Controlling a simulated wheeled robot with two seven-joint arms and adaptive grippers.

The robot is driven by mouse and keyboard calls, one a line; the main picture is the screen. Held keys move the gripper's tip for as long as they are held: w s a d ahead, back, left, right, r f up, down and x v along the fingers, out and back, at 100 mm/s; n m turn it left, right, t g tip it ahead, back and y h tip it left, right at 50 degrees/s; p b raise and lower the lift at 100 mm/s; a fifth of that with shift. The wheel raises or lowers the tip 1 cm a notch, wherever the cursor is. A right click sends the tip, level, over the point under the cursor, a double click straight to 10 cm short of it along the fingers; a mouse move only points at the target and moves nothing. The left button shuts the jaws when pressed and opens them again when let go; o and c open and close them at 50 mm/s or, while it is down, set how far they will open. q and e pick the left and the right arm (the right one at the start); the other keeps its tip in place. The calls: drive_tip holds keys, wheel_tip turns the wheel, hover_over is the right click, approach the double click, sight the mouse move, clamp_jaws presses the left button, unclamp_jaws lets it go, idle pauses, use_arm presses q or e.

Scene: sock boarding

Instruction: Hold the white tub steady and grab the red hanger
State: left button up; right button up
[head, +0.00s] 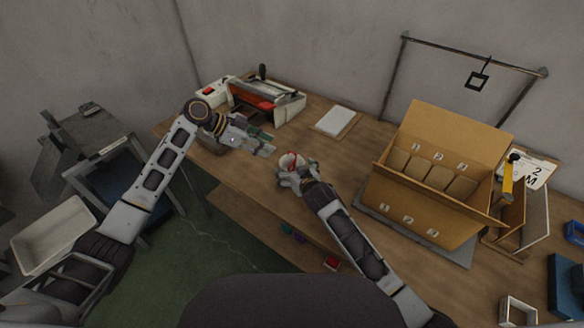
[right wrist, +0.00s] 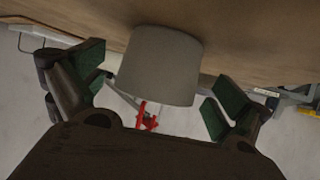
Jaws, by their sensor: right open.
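The white tub (head: 291,159) stands near the table's front edge, with the red hanger partly showing at its top. In the right wrist view the tub (right wrist: 160,65) looks grey, and red parts of the hanger (right wrist: 146,118) show past its rim. My right gripper (head: 292,178) is open at the tub's near side. In its wrist view the tub lies between the two green-padded fingers, with gaps on both sides. My left gripper (head: 268,143) is up and left of the tub, apart from it, with its fingers seemingly spread and empty.
A red and white machine (head: 270,98) stands at the back left. A white pad (head: 335,121) lies behind the tub. A large cardboard box (head: 440,165) with compartments stands to the right, below a metal rail (head: 470,57). A white bin (head: 52,236) is at far left.

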drive_tip(key=shift+x, duration=1.3)
drive_tip(key=c, duration=1.1)
use_arm(q)
drive_tip(key=shift+c, duration=0.4)
use_arm(e)
drive_tip(key=shift+o, duration=0.2)
use_arm(q)
drive_tip(key=shift+c, duration=0.5)
